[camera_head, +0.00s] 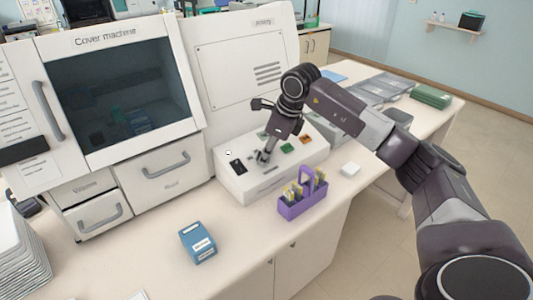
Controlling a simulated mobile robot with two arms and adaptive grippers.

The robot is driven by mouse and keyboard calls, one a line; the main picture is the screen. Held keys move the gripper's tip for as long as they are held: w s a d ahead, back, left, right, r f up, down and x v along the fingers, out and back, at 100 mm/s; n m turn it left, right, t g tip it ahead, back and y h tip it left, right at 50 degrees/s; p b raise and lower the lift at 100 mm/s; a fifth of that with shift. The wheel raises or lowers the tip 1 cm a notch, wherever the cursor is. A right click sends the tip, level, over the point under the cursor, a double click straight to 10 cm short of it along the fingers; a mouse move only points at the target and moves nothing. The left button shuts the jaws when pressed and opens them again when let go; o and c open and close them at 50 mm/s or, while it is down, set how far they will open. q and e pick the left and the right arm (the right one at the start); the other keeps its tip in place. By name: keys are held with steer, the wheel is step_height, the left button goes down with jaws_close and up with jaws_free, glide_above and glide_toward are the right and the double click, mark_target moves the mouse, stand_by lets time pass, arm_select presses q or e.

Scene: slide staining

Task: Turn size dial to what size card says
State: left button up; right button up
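My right gripper (263,157) points down over the top of the white control box (235,188) in front of the cover machine. Its fingertips are close together at the panel, beside a small black item (237,167). The size dial cannot be made out; the gripper may be hiding it. Whether the fingers hold anything is too small to tell. No size card can be read; part of a white card (137,295) shows at the bottom edge. My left gripper is out of view.
The cover machine (190,90) stands behind. A green button (288,148) and an orange one (304,139) are on the control box. A purple slide rack (302,207) stands in front of it, with a blue box (198,243) nearer.

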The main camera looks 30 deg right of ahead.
steer(key=o, duration=0.4)
steer(key=shift+r, duration=0.1)
steer(key=shift+o, duration=0.2)
steer(key=v, duration=1.2)
